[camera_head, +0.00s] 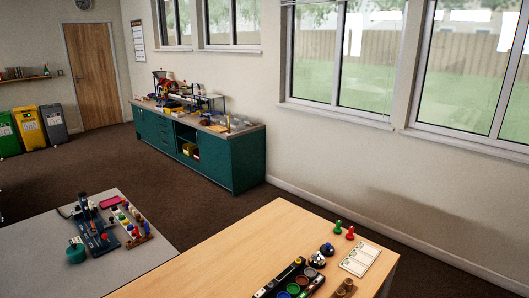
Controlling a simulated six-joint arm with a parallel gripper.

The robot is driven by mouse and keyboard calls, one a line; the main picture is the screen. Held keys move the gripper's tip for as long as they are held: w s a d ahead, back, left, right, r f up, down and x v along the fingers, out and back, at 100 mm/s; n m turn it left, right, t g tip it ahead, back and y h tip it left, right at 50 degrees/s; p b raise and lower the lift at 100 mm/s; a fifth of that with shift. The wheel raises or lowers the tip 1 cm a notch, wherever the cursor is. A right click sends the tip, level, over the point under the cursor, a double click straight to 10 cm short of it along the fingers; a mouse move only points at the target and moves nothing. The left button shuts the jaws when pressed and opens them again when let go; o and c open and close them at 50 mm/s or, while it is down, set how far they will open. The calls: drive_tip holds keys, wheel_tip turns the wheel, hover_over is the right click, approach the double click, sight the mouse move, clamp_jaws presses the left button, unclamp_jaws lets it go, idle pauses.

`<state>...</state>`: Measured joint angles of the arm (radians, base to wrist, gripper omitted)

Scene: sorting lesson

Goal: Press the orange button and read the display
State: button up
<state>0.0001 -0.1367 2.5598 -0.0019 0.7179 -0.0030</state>
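No orange button can be made out in the head camera view. No display can be told for sure either. A black tray with round coloured wells (290,281) lies at the front of the wooden table, cut off by the bottom edge of the picture. Two small dark domed objects (322,254) stand just behind it, too small to identify. A white card with printed rows (360,259) lies to their right. My gripper is not in view.
Green and red pawn-like pieces (344,231) stand near the wooden table's (215,262) back edge; its left part is bare. A grey table (40,255) at left holds a dark blue device (96,238) and several coloured pegs. A teal cabinet (235,165) stands along the wall.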

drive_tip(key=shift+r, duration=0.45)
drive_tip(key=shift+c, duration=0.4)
